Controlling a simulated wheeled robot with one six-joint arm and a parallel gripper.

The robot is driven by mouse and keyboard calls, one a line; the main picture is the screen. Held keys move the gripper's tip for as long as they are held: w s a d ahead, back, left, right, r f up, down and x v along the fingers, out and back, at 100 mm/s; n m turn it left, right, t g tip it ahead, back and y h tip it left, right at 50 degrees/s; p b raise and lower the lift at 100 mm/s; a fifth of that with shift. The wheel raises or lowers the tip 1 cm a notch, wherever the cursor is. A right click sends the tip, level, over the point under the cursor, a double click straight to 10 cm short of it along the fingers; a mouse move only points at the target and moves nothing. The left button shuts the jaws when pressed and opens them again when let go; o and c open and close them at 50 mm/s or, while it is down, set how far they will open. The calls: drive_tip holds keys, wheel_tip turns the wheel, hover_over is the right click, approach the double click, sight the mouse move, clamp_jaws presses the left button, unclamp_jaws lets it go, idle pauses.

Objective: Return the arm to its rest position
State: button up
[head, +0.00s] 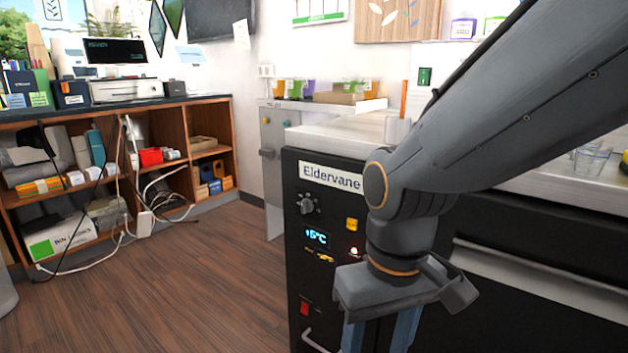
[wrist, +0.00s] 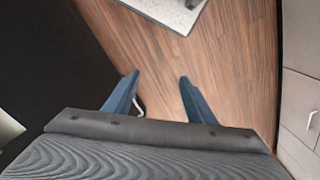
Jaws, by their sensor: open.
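My grey arm reaches in from the upper right in the head view. My gripper (head: 382,335) hangs pointing down in front of the black Eldervane appliance (head: 326,265), and the lower part of its fingers is cut off by the frame's bottom edge. No cup sealer can be made out for certain.
A light counter (head: 350,128) tops the appliance; clear cups (head: 590,158) stand on it at the right. A wooden shelf unit (head: 120,185) with cables stands at the left. The wooden floor (head: 190,285) between is clear. Grey drawers (wrist: 300,105) edge the wrist view.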

drive_tip(key=d+r+m+p, duration=0.3)
drive_tip(key=d+r+p, duration=0.7)
drive_tip(key=p, duration=0.9)
wheel_tip(320, 180, up, 3)
drive_tip(key=shift+s+d+r+m+h+p, duration=0.1)
drive_tip(key=shift+s+d+m+h+p, duration=0.2)
drive_tip(key=shift+d+p, duration=0.1)
drive_tip(key=shift+c, duration=0.5)
